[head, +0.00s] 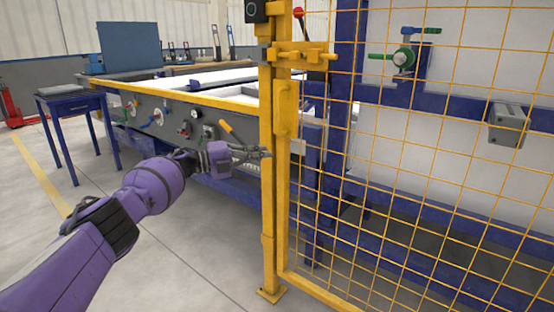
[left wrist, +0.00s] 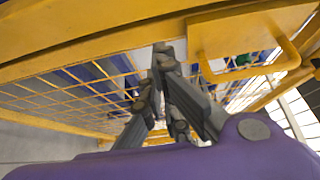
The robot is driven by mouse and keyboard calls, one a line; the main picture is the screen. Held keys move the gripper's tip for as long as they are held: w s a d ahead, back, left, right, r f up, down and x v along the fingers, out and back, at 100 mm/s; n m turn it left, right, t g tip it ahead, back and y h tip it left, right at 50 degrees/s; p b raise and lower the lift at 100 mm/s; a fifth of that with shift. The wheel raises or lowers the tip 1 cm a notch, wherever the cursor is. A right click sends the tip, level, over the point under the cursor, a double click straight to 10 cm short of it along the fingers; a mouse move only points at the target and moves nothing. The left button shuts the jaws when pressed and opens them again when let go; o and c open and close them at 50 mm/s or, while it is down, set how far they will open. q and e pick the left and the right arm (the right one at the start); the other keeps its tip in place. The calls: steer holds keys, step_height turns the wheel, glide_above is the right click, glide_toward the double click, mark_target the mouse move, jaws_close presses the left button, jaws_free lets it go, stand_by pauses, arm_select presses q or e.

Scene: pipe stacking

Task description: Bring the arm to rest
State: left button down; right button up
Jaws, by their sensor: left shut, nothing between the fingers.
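My left arm reaches in from the left in the head view. Its purple wrist ends in my left gripper (head: 262,154), whose grey fingers are shut and empty. The fingertips appear in front of or beside the yellow gate post (head: 267,210); I cannot tell whether they touch it. In the left wrist view my left gripper (left wrist: 162,50) shows its fingers together, close to the yellow frame (left wrist: 100,35). No pipe is in the gripper. My right gripper is in neither view.
A yellow mesh gate (head: 430,180) with a yellow handle (head: 286,108) fills the right side. Behind it are a blue frame and a white panel. A workbench with a control panel (head: 165,115) stands beyond the arm. A small blue table (head: 70,102) is at left. Floor at lower left is clear.

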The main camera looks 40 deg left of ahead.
arm_select(q)
steer(key=a, duration=0.1)
steer(key=a+b, duration=0.1)
steer(key=s+a, duration=0.1)
steer(key=shift+a+r, duration=0.15)
steer(key=shift+r, duration=0.1)
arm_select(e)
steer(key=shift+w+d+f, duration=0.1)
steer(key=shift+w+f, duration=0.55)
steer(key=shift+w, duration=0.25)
arm_select(q)
steer(key=shift+s+r, duration=0.1)
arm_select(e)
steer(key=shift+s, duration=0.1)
